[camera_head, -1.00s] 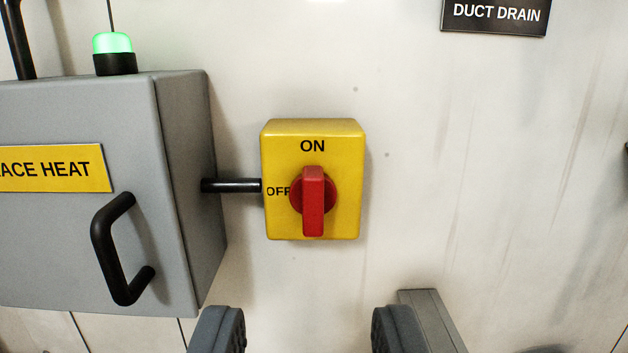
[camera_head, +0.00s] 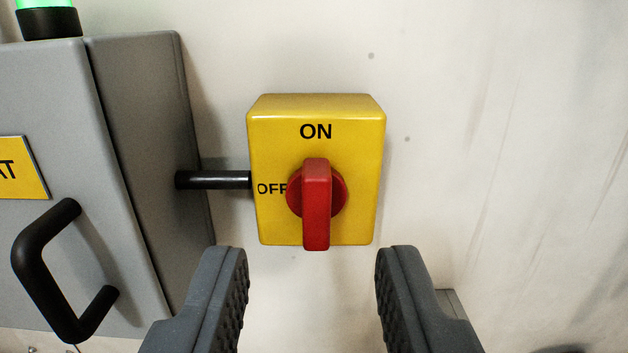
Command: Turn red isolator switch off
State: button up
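The red isolator switch (camera_head: 317,205) is a red rotary handle on a yellow box (camera_head: 270,222) fixed to the wall. Its handle stands vertical, in line with the ON label above it. The OFF label is at the left of the handle. My gripper (camera_head: 312,262) is open and empty. Its two grey ridged fingers show at the bottom, one left and one right of the handle in the picture. The handle lies between them sideways, and the fingertips appear just below the box, apart from the handle.
A grey cabinet (camera_head: 130,130) with a black handle (camera_head: 62,270) and a green lamp (camera_head: 48,6) stands at the left. A short black conduit (camera_head: 213,180) joins it to the yellow box. The pale wall (camera_head: 480,140) at the right is clear.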

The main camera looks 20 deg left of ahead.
aim_at(315, 192)
jog(key=shift+p+x, duration=0.45)
jog(key=shift+x, duration=0.45)
jog(key=shift+p+x, duration=0.55)
jog(key=shift+x, duration=0.25)
jog(key=shift+w+a+r+p, duration=0.1)
jog(key=shift+w+a+p, duration=0.05)
jog(key=shift+w+p, duration=0.3)
jog(key=shift+w+a+f+p, duration=0.15)
jog(key=shift+w+f+p, duration=0.05)
jog(key=shift+w+p, duration=0.5)
